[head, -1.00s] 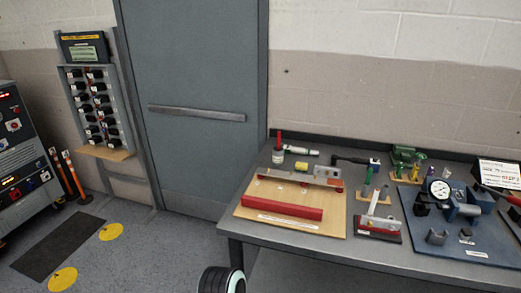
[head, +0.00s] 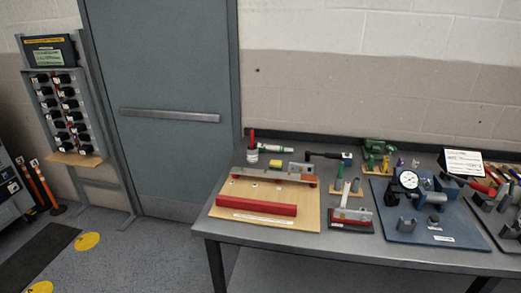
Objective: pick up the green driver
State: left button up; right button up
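A slim green-handled tool (head: 339,172), which looks like the green driver, stands upright in a small wooden block (head: 338,194) on the grey workbench (head: 215,231). A grey post-like piece (head: 355,186) stands beside it in the same block. The tool is small here, so its tip is not clear. Neither of my grippers shows in the head view.
A wooden board with a red bar (head: 257,209) lies left of the block. A black-handled tool (head: 324,155) lies behind. A green device (head: 377,148) and a blue plate with a dial gauge (head: 408,180) are to the right. The floor before the bench looks clear.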

aim_at(277, 149)
jog(key=k+l+z, duration=0.15)
jog(key=k+z, duration=0.2)
jog(key=k, duration=0.3)
jog(key=j+z, duration=0.1)
jog(key=z, duration=0.3)
jog(key=j+z, duration=0.1)
jog(key=z, duration=0.35)
jog(key=i+j+z, duration=0.1)
jog(key=z, duration=0.3)
jog(key=j, duration=1.1)
jog(key=i+j, duration=0.15)
jog(key=j, duration=2.05)
jog(key=i+j, duration=0.15)
jog(key=j, duration=1)
